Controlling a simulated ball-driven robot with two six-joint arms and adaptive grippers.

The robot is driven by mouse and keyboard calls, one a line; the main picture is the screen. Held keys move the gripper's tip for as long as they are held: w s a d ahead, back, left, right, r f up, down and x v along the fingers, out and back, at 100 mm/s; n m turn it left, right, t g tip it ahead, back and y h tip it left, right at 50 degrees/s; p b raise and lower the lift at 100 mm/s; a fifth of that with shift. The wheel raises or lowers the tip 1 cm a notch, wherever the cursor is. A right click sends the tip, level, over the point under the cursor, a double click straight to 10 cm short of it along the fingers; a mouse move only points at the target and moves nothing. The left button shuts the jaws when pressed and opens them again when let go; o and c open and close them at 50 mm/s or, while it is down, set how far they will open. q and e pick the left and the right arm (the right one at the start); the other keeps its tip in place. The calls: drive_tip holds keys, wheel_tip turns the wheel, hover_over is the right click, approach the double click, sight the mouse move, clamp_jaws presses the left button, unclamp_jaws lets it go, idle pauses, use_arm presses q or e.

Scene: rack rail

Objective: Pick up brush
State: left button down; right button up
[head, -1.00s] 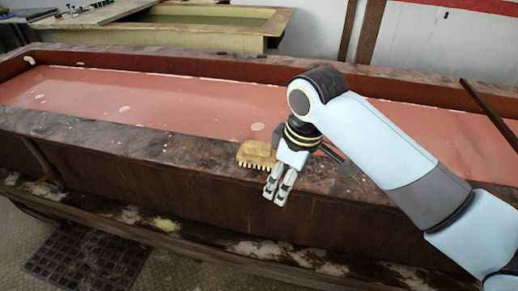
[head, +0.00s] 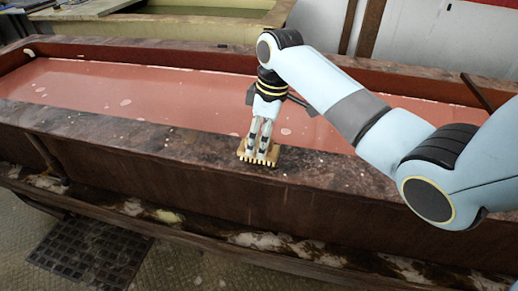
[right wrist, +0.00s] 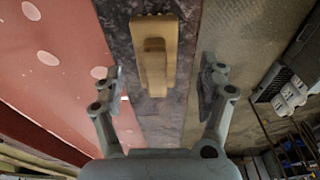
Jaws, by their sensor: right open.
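The brush (head: 243,153) has a tan wooden body and pale bristles facing down. It lies on the near rim of the long trough, close to the rim's outer edge. My right gripper (head: 262,150) points down over the brush and hides part of it in the head view. In the right wrist view the brush (right wrist: 156,52) lies between and ahead of the two spread fingers (right wrist: 160,85). The fingers are open, with a gap on each side of the brush. I cannot see my left gripper.
The trough rim (head: 150,142) is mottled dark stone or metal. Behind it lies reddish liquid (head: 120,88) with pale spots. A second basin (head: 200,18) stands at the back. A floor grate (head: 92,250) lies at lower left. The rim left of the brush is clear.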

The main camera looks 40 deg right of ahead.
sight(260, 139)
drive_tip(key=f, duration=0.2)
drive_tip(key=w+f, duration=0.1)
drive_tip(key=f, duration=0.1)
drive_tip(key=c, duration=1.3)
drive_tip(key=shift+r, duration=0.15)
drive_tip(key=shift+c, duration=0.2)
drive_tip(key=shift+r, duration=0.3)
drive_tip(key=r, duration=0.2)
drive_tip(key=d+r, duration=0.1)
drive_tip(key=shift+s+r+b, duration=0.1)
drive_tip(key=shift+r+b, duration=0.2)
drive_tip(key=shift+r, duration=0.05)
drive_tip(key=s+d+r+b, duration=0.2)
drive_tip(key=d+r, duration=0.4)
drive_tip(key=d, duration=0.4)
drive_tip(key=shift+s+d+r, duration=0.15)
drive_tip(key=shift+d+r, duration=0.05)
drive_tip(key=shift+r, duration=0.05)
